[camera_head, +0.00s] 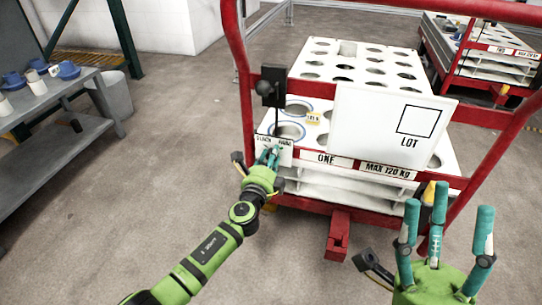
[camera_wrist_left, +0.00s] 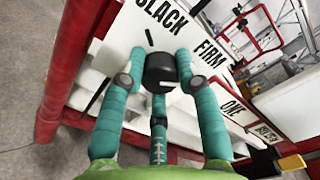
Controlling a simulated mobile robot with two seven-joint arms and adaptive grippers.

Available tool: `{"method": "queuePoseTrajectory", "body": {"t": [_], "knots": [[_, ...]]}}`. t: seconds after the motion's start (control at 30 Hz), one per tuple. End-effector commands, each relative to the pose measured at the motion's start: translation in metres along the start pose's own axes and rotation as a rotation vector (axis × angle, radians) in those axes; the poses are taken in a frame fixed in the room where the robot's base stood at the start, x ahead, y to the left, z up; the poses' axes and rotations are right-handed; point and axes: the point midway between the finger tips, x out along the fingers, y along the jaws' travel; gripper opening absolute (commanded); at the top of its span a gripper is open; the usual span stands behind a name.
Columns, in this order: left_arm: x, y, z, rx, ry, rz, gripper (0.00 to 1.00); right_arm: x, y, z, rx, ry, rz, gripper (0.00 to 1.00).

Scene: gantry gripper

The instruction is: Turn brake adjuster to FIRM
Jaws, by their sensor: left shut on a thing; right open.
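The brake adjuster is a black knob (camera_wrist_left: 160,72) on a white plate (camera_wrist_left: 130,42) lettered SLACK and FIRM. A short black line on the plate shows just above the knob, nearer the word SLACK; I cannot tell the knob's exact setting. My left gripper (camera_head: 269,155) is shut on the knob, with teal fingers around it in the left wrist view. In the head view the plate (camera_head: 284,154) sits at the left end of the red cart's front rail, and the fingers hide the knob. My right gripper (camera_head: 441,222) is open and empty at the lower right, in front of the cart.
The red cart (camera_head: 239,50) carries white trays with round holes and a LOT board (camera_head: 385,125). A black lever box (camera_head: 272,86) stands above the plate. A second cart (camera_head: 490,50) is at the back right. A grey bench (camera_head: 50,110) with cups is left. Floor between is clear.

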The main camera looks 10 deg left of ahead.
Motion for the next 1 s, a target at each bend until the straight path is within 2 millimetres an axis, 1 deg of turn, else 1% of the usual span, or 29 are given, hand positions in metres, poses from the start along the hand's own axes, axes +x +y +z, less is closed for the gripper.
{"method": "queuePoseTrajectory", "body": {"t": [0.23,0.7,0.73,0.77,1.0], "knots": [[0.0003,-0.0001,0.0012,0.064,-0.002,0.000,0.00,0.0024,-0.0011,-0.0012,-0.001,-0.006,-0.004,0.56],[0.0004,0.0000,0.0014,0.075,-0.003,0.000,0.00,0.0028,-0.0016,-0.0016,0.000,-0.006,-0.006,0.56],[0.0004,-0.0001,0.0014,0.075,-0.003,0.000,0.45,0.0028,-0.0016,-0.0015,0.000,-0.006,-0.006,0.56],[0.0004,-0.0001,0.0014,0.074,-0.003,0.000,0.56,0.0028,-0.0017,-0.0015,0.000,-0.006,-0.006,0.56],[0.0002,-0.0001,0.0008,0.073,-0.001,0.000,0.56,0.0019,-0.0018,0.0007,0.000,-0.011,-0.006,0.56]]}}
